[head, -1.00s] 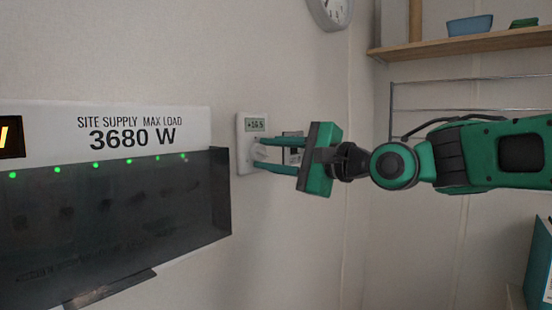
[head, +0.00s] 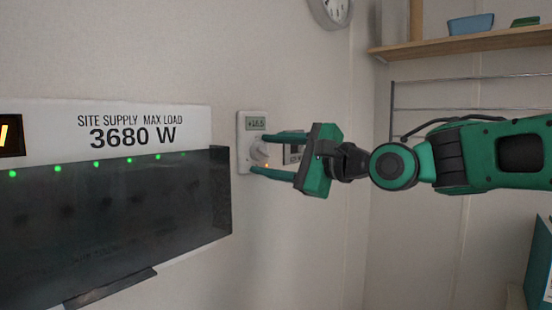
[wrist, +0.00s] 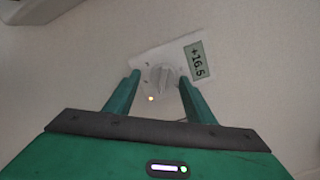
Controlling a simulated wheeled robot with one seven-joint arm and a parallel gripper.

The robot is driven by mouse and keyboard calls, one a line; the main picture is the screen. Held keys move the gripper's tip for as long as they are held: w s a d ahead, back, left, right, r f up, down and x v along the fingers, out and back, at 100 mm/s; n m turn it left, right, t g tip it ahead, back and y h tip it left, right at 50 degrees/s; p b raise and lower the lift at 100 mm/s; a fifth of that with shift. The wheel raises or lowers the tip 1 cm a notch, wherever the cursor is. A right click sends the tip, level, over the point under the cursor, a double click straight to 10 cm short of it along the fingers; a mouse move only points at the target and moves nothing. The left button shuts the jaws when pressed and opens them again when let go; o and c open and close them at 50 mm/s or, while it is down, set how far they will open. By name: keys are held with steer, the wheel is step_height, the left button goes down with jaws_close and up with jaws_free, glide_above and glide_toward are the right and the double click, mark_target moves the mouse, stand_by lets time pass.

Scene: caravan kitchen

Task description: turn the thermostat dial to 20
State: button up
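The white thermostat (head: 243,160) is on the wall, with a small display (head: 256,124) at its top and a round dial (head: 259,152) below. The display (wrist: 197,60) reads +16.5 in the wrist view. The dial (wrist: 161,79) has a raised ridge across it, and a small orange light glows beside it. My gripper (head: 258,153) is at the thermostat with its green fingers on either side of the dial. In the wrist view my gripper (wrist: 158,78) shows gaps between both fingers and the dial, so it is open.
A panel (head: 150,120) marked "SITE SUPPLY MAX LOAD 3680 W", with a dark cover (head: 120,215), is on the wall to the left. Another small wall device (head: 291,150) is partly behind my gripper. A shelf (head: 460,45) and wire rack (head: 470,78) are at the right.

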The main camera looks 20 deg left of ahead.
steer(key=shift+d, duration=0.15)
steer(key=shift+s+d+r, duration=0.1)
steer(key=shift+d, duration=0.15)
steer(key=v, duration=1)
